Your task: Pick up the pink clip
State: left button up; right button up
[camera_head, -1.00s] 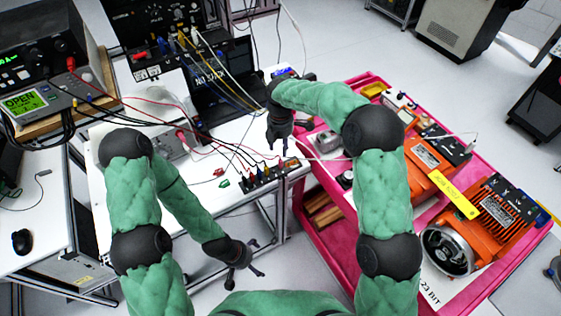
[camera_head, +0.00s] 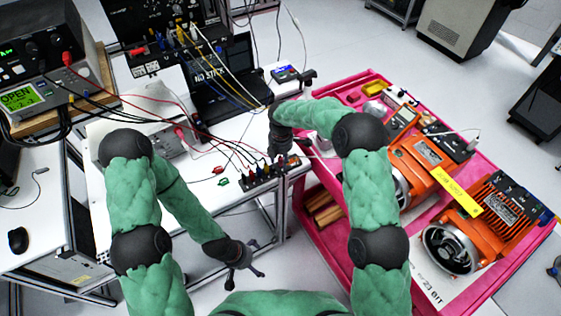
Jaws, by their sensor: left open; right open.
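A small reddish-pink clip (camera_head: 218,170) lies on the white table beside a small green clip (camera_head: 223,182). No other clearly pink clip can be made out at this size. My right gripper (camera_head: 282,162) is open and points down at the table's right end, to the right of the clips. It overlaps the small terminal block (camera_head: 263,175), and its fingertips are hard to separate from the plugs there. My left gripper (camera_head: 243,272) is open and empty, in front of the table and below the clips in the picture.
Red, black and yellow cables run across the table from instruments (camera_head: 165,50) at the back. A laptop (camera_head: 220,80) stands behind. A pink cart (camera_head: 335,240) with orange motors (camera_head: 470,225) stands to the right.

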grip_shut()
jog(key=shift+r, duration=0.1)
dwell(0.4)
